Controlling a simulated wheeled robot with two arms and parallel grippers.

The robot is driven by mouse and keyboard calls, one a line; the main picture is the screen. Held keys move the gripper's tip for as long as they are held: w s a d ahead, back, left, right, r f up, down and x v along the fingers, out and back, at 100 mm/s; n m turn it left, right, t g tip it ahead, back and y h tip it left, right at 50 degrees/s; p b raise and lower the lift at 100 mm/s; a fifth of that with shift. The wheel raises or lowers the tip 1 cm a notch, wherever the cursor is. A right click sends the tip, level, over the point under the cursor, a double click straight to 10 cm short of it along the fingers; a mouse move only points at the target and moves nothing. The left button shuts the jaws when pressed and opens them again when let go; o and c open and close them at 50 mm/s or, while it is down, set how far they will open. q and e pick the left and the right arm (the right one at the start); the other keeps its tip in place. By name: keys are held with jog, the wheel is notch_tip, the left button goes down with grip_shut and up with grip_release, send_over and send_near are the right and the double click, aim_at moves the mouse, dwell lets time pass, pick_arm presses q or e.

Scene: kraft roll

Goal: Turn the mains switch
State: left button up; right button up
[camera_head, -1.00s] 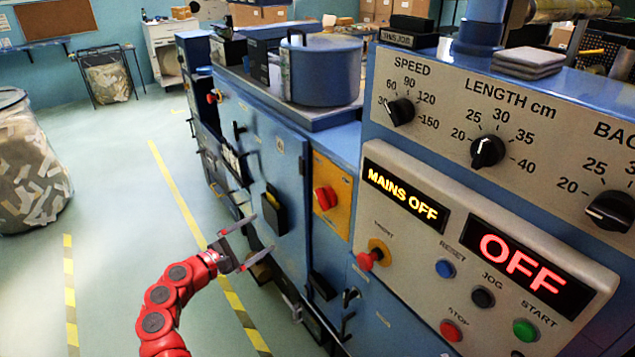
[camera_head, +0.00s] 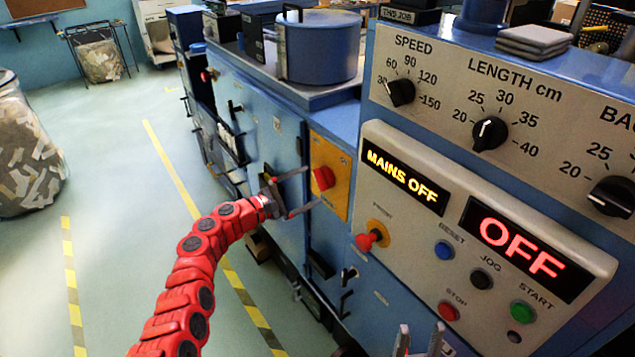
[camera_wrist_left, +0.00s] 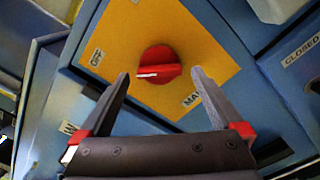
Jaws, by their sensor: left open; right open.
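The mains switch is a red rotary knob (camera_head: 322,179) on a yellow plate (camera_head: 334,157) on the blue machine's side. In the left wrist view the red knob (camera_wrist_left: 158,65) sits on the yellow plate (camera_wrist_left: 200,30), with a white mark on the knob pointing towards the "OFF" label. My left gripper (camera_head: 308,190) is open, its fingers pointing at the knob. In the left wrist view the fingertips (camera_wrist_left: 160,74) lie either side of the knob's near edge, with gaps; contact is not visible. My right gripper (camera_head: 420,332) shows at the bottom edge, open and empty. A display (camera_head: 404,178) reads "MAINS OFF".
The control panel holds a red "OFF" display (camera_head: 523,248), a red mushroom button (camera_head: 366,241), and blue, black, green and red push buttons. Selector dials line the upper panel. A blue pot (camera_head: 322,60) stands on the machine. The floor at left is open, with a waste bin (camera_head: 25,150).

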aim_at(317, 182)
pick_arm(q)
jog(key=shift+b+x, duration=0.45)
jog(key=shift+x, duration=1.5)
jog(key=shift+a, duration=0.1)
jog(key=shift+f, duration=0.1)
jog(key=c, duration=1.2)
